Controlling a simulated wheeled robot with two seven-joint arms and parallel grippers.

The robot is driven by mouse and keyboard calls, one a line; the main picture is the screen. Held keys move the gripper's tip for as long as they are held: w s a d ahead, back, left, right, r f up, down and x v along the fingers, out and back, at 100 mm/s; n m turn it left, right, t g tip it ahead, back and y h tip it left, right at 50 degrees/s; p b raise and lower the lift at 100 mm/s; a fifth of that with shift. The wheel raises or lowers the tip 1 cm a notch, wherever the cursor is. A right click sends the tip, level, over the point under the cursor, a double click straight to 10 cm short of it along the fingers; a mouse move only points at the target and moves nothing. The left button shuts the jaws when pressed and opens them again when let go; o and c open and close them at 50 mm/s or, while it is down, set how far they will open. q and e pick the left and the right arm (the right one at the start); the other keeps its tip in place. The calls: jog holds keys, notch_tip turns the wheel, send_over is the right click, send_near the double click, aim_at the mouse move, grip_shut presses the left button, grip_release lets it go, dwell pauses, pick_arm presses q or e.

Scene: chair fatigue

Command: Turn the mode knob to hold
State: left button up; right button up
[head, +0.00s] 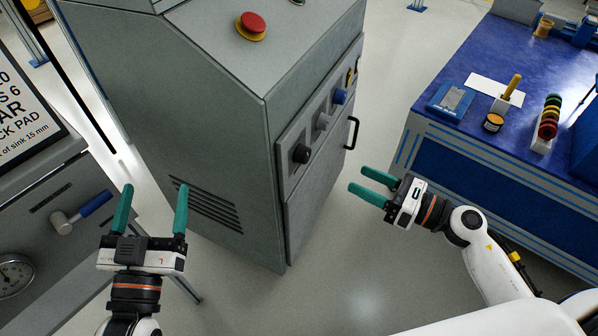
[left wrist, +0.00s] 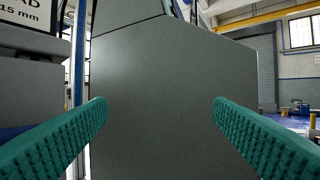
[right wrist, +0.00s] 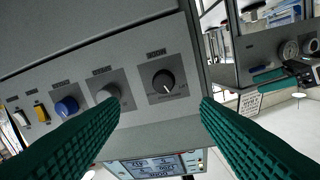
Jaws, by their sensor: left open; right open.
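The grey cabinet (head: 190,110) carries a control panel (head: 318,118) on its right-hand face. The panel has a black knob (head: 302,154), a grey knob (head: 323,121) and a blue button or knob (head: 340,97). In the right wrist view the black knob (right wrist: 164,82) has a white pointer mark towards the lower right; the grey knob (right wrist: 108,94) is beside it. My right gripper (head: 358,179) is open and empty, apart from the panel. My left gripper (head: 152,200) is open and empty before the cabinet's vented side.
A red mushroom button (head: 251,25) is on the cabinet top. A black handle (head: 351,133) is right of the panel. A blue workbench (head: 450,110) with small items stands right. Floor between is clear.

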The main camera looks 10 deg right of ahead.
aim_at(308, 157)
jog(key=shift+n, duration=0.3)
jog(key=x, duration=1.2)
jog(key=shift+s+a+r+p, duration=0.1)
jog(key=shift+a+p, duration=0.15)
jog(key=shift+p, duration=0.1)
pick_arm(q)
jog(key=shift+a+f+g, duration=0.2)
jog(key=shift+f+g, duration=0.25)
jog(key=shift+g, duration=0.05)
